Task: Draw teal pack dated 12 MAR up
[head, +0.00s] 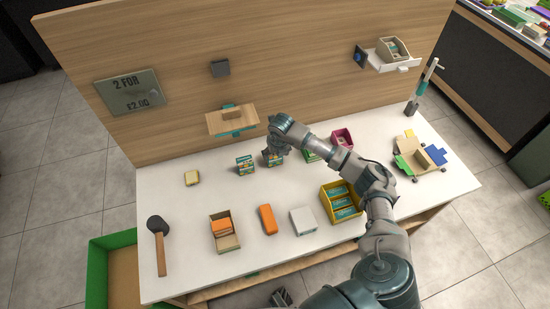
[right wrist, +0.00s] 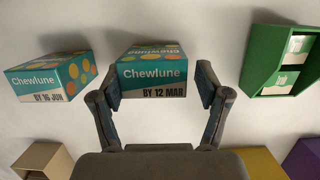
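The teal Chewlune pack marked BY 12 MAR (right wrist: 152,74) sits between the fingers of my right gripper (right wrist: 158,84) in the right wrist view. The fingers are open, with a gap on the pack's right side; contact on the left cannot be told. In the head view my right gripper (head: 270,156) is low over the counter and partly hides this pack (head: 277,161). A second teal pack, marked BY 16 JUN (right wrist: 50,78), stands to its left and also shows in the head view (head: 245,164). A dark part at the bottom edge may be my left gripper (head: 282,297).
A green box (right wrist: 262,62) stands right of the packs, a pink box (head: 342,138) beyond it. A small wooden shelf (head: 232,121) juts from the back panel behind. A yellow box (head: 341,203) of teal packs and a black mallet (head: 158,240) are nearer the front.

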